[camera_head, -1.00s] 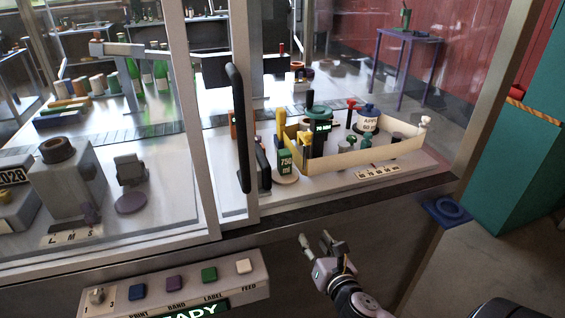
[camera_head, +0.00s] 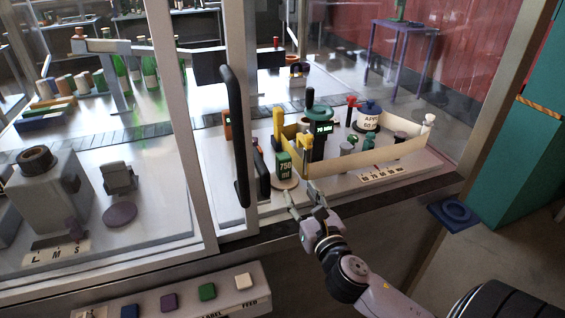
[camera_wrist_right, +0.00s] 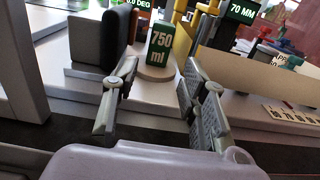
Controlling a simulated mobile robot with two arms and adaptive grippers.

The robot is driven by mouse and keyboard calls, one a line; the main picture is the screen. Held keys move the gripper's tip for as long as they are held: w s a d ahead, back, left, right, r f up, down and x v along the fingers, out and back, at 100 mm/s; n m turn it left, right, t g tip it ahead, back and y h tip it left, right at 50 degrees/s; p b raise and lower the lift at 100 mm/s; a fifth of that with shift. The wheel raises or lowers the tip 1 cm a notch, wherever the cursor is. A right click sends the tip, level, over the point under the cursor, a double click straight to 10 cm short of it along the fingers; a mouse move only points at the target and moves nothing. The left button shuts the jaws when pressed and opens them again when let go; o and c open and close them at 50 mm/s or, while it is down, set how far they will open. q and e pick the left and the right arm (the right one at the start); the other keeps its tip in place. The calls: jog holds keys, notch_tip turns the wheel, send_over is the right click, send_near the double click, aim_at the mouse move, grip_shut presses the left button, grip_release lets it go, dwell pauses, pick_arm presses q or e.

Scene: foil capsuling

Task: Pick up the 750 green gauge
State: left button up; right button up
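The green gauge (camera_head: 284,167), marked "750 ml" in white, stands upright on a small round pale base (camera_head: 287,183) at the left end of the cream-walled tray. It also shows in the right wrist view (camera_wrist_right: 161,45), ahead of and between my fingers. My right gripper (camera_head: 302,188) is open and empty, just in front of the gauge and apart from it. In the right wrist view its two fingers (camera_wrist_right: 158,88) are spread wide, pointing at the gauge. My left gripper is not in view.
A dark upright block (camera_wrist_right: 102,38) stands close left of the gauge. A yellow-handled tool (camera_head: 277,124) stands behind it. The cream tray wall (camera_head: 375,159) runs to the right. The door frame's black handle (camera_head: 236,135) is to the left.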

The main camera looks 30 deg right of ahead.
aim_at(286, 167)
jog(key=p+x, duration=0.1)
jog(key=x, duration=0.6)
jog(key=shift+r, duration=0.1)
jog(key=shift+w+d, duration=0.2)
jog(key=shift+w, duration=0.35)
jog(key=shift+w+p, duration=0.25)
jog(key=shift+p, duration=0.05)
jog(key=p+x, duration=0.1)
jog(key=x, duration=0.2)
jog(key=shift+w+d, duration=0.15)
jog(key=shift+w, duration=0.15)
jog(key=shift+w+d, duration=0.1)
jog(key=shift+w, duration=0.4)
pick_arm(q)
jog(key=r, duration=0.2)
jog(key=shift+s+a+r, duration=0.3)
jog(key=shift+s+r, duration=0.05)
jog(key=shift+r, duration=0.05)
pick_arm(e)
jog(key=shift+s, duration=0.1)
jog(key=shift+c, duration=0.6)
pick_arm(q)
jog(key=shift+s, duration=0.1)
pick_arm(e)
jog(key=c, duration=0.8)
